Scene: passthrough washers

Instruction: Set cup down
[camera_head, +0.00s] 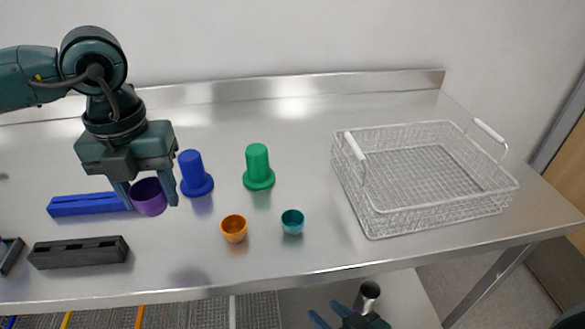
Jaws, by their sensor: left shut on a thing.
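My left gripper (150,195) points down and is shut on a purple cup (147,198), with one finger on each side of it. The cup is upright or nearly so and seems to be above the table; its exact height is hard to tell. An orange cup (233,230) and a teal cup (292,222) stand upright on the metal table (300,262), right of the purple cup. My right gripper (327,311) is low at the bottom edge, in front of the table, partly cut off. Its fingers look apart, with nothing visible between them.
A blue peg (192,172) and a green peg (258,167) with wide bases stand behind the cups. A blue bar (88,205) and a dark slotted block (80,252) lie left. A white wire basket (425,215) stands right. The table's front middle is clear.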

